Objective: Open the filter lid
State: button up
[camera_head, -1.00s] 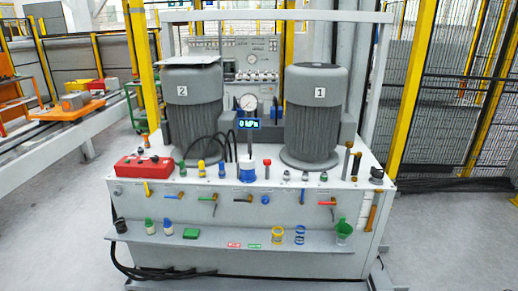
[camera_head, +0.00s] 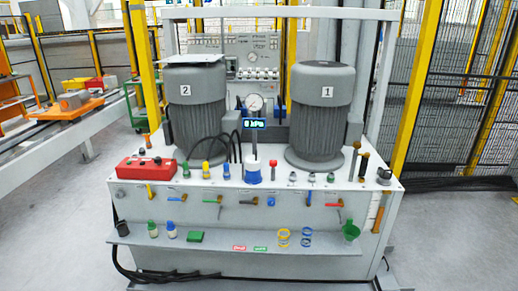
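I cannot tell for sure which part is the filter lid. A white cylinder with a blue rim (camera_head: 252,173) stands at the middle of the bench top, with a thin post and a small pressure display (camera_head: 254,124) above it. A dark round cap (camera_head: 384,176) sits at the right front corner of the bench top. Both are small in this view, and no lid is visibly open. My gripper is not in view.
The grey bench (camera_head: 230,254) carries motor 2 (camera_head: 197,115) and motor 1 (camera_head: 320,115). A red box (camera_head: 147,168), several valves and levers line its front. Its shelf holds small bottles, rings and a green cup (camera_head: 350,232). Floor is clear at left (camera_head: 60,235); fencing stands behind right.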

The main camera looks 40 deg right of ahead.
aim_at(251, 163)
jog(key=z, duration=0.1)
jog(key=i, duration=1)
jog(key=u, duration=0.05)
